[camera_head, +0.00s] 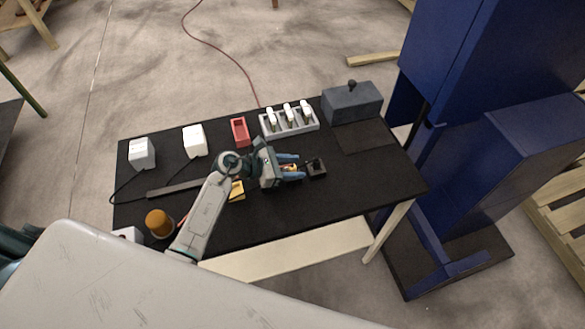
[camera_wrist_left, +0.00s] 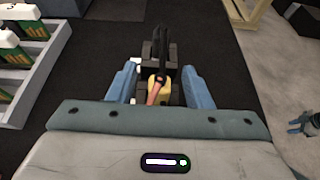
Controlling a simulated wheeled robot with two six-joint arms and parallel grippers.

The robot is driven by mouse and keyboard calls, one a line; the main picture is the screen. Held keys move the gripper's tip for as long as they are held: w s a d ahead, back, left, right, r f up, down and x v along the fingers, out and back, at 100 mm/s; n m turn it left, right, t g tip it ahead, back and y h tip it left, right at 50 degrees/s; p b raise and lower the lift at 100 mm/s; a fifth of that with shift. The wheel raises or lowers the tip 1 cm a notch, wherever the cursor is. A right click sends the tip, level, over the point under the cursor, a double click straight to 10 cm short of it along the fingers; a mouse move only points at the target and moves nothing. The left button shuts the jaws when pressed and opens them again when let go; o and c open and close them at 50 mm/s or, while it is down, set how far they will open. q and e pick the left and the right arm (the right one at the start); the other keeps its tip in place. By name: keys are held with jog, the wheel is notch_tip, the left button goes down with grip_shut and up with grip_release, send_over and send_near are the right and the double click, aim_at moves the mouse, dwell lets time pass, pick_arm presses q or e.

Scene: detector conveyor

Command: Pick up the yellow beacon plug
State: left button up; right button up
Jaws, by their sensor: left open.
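The yellow beacon plug (camera_head: 292,169) is on the black table, between the blue fingers of my left gripper (camera_head: 291,168). In the left wrist view the plug (camera_wrist_left: 158,84) shows between the two fingers (camera_wrist_left: 159,88), with a dark gap on each side. A black cable and a reddish part lie over it. The left gripper is open, and its fingers reach around the plug without closing on it. A black socket block (camera_head: 316,168) stands just beyond the fingertips. A small grey and blue shape (camera_wrist_left: 301,122) at the right edge of the wrist view may be my right gripper; its fingers are unclear.
A grey rack (camera_head: 290,126) with white-topped pieces, a red tray (camera_head: 240,132) and a dark grey box (camera_head: 352,103) stand along the back. Two white blocks (camera_head: 194,141), an orange cylinder (camera_head: 159,223) and a yellow piece (camera_head: 237,191) are left.

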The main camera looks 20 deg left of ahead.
pick_arm(q)
grip_shut()
jog(key=shift+r, duration=0.1)
dwell(0.3)
